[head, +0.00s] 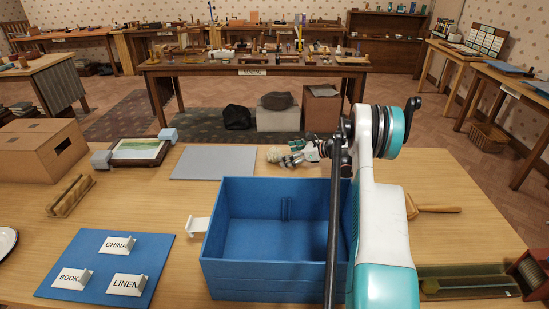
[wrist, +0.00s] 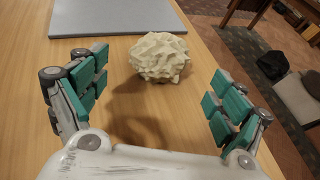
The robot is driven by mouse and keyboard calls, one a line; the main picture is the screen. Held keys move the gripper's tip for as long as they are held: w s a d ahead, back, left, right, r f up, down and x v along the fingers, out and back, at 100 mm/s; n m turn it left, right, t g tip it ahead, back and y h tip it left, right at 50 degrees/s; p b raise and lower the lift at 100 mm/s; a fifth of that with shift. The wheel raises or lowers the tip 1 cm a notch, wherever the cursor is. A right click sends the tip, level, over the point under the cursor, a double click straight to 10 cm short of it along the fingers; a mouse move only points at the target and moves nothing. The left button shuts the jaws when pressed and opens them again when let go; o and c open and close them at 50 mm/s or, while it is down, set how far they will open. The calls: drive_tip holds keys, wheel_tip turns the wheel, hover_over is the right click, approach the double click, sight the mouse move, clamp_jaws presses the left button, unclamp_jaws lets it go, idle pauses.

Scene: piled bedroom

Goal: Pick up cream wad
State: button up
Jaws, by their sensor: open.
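The cream wad (wrist: 159,57) is a crumpled, roughly round ball on the wooden table (wrist: 205,75). In the wrist view it lies ahead of my gripper (wrist: 155,100), roughly midway between the two spread fingers and apart from both. In the head view the wad (head: 275,154) shows small and pale, just left of my gripper (head: 287,159), partly covered by the fingers. My gripper is open and empty, low over the table behind the blue crate.
A grey board (head: 200,163) lies left of the wad. A framed picture (head: 138,151), a cardboard box (head: 30,150) and a blue board with label cards (head: 60,262) are further left. A wooden mallet (head: 437,209) lies right.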

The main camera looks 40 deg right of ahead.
sight(280, 154)
drive_tip(key=b+x, duration=0.2)
drive_tip(key=x, duration=0.3)
drive_tip(key=shift+w+a, duration=0.1)
drive_tip(key=c, duration=0.9)
